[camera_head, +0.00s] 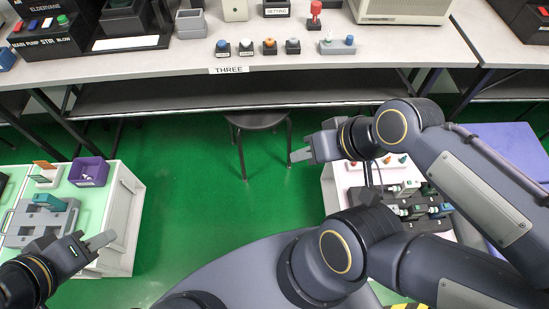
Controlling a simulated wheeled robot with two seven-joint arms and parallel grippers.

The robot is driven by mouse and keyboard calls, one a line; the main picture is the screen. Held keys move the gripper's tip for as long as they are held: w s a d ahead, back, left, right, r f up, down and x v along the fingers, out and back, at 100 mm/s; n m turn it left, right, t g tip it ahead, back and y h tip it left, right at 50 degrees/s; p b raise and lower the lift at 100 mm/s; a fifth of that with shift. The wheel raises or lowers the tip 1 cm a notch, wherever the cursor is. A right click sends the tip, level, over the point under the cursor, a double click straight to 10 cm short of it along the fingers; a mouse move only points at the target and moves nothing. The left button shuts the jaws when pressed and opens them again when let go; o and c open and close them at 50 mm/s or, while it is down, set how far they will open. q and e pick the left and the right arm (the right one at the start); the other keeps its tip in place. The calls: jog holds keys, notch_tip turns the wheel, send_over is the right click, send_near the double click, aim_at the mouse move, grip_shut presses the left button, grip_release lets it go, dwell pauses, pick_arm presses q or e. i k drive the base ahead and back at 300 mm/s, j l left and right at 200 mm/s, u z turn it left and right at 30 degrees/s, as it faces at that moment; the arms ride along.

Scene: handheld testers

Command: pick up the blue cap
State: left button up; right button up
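Several small round-topped knobs stand near the front edge of the far bench. Another blue cap (349,40) sits on a grey base further right. I cannot tell which is the task's blue cap. My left gripper (88,243) is at the lower left, over the edge of the left side table. My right gripper (302,153) is in the middle, above the green floor. Both are well apart from the blue caps. Their finger openings are not clear.
The far bench (190,68) carries boxes, a red-topped knob (315,12) and a "THREE" label. A stool (258,119) stands below its front. The left table holds a purple bin (89,172). The right table (331,190) holds small devices. Green floor lies between.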

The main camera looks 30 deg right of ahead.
aim_at(349, 40)
jog(key=z, duration=2.55)
jog(key=i+j, duration=0.1)
jog(key=j, duration=0.25)
jog(key=i+j+z, duration=0.1)
jog(key=j, duration=0.25)
jog(key=i+j+z, duration=0.1)
jog(key=j, duration=0.25)
